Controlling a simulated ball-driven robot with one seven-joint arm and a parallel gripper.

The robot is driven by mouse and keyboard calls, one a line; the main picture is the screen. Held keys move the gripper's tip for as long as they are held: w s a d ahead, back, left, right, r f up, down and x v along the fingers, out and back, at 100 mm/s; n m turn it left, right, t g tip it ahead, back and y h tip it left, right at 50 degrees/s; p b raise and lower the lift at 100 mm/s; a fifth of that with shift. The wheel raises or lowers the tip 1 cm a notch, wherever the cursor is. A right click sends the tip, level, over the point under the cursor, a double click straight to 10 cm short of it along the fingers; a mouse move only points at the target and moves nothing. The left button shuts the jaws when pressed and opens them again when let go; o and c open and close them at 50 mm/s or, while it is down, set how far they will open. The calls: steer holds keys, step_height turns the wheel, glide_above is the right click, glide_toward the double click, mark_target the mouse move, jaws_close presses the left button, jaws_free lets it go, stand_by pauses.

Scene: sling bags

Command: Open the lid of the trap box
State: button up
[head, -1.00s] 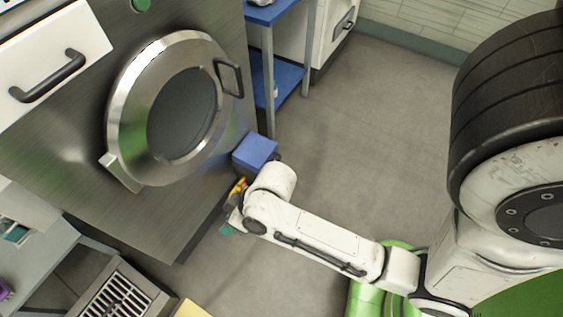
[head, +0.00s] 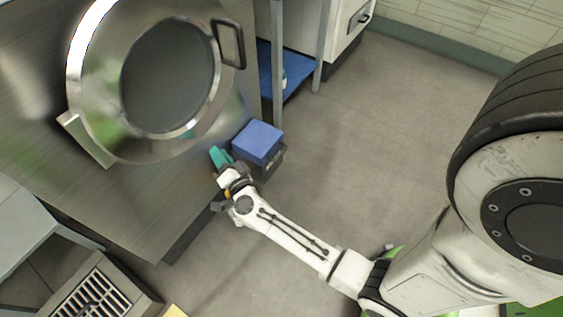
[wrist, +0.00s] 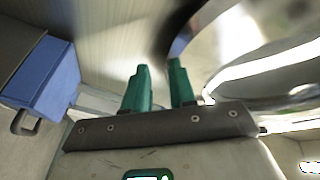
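The trap box has a blue lid (head: 258,140) over a dark body (head: 268,166). It stands on the floor beside the lower right of the steel machine, and its lid looks shut. My gripper (head: 220,157) is just left of the box, with its teal fingertips apart from the lid. In the wrist view the two green fingers (wrist: 160,82) are spread with nothing between them. The blue lid (wrist: 42,78) shows there at the left, with a dark loop-shaped part (wrist: 22,124) below it. The box's far sides are hidden.
The steel machine (head: 110,205) with its round door (head: 92,120) rises close to my gripper. A blue-shelved rack (head: 290,72) stands behind the box. The grey floor (head: 370,140) right of the box is clear.

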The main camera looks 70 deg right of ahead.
steer(key=s+d+f+m+g+h+b, duration=0.35)
steer(key=s+d+f+m+g, duration=0.2)
steer(key=f, duration=0.25)
steer(key=m+g+h+b, duration=0.1)
steer(key=m+g+b, duration=0.1)
steer(key=m+g, duration=0.45)
glide_toward(280, 157)
steer(key=d+n+g, duration=0.1)
steer(key=n, duration=0.1)
steer(key=b+x, duration=0.1)
steer(key=x, duration=0.2)
steer(key=b+x, duration=0.1)
steer(key=x, duration=0.3)
steer(key=b+x, duration=0.1)
steer(key=x, duration=0.3)
steer(key=shift+w+a+b, duration=0.1)
steer(key=shift+w+b, duration=0.2)
jaws_close()
steer(key=shift+f, duration=0.1)
